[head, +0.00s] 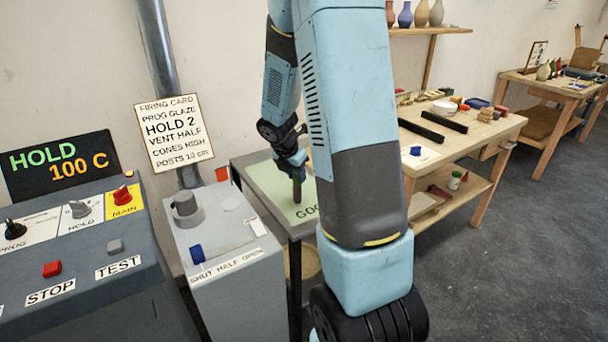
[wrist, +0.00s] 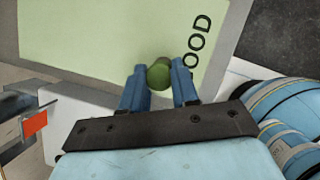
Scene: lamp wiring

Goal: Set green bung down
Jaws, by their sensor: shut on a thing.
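The green bung (wrist: 158,75) sits between the two blue fingers of my gripper (wrist: 160,82) in the wrist view. The fingers are shut on it from both sides. Below it is a pale green mat (wrist: 90,35) marked with a word ending in "OOD". I cannot tell whether the bung touches the mat. In the head view my gripper (head: 298,182) points down over the mat (head: 268,180), on a grey table behind the control boxes. The bung is hard to make out there.
A grey box with a blue knob (head: 196,254) and a dark round knob (head: 186,208) stands in front of the mat table. A control panel with a red STOP button (head: 52,269) is at left. A wooden bench (head: 480,130) with loose items stands at right.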

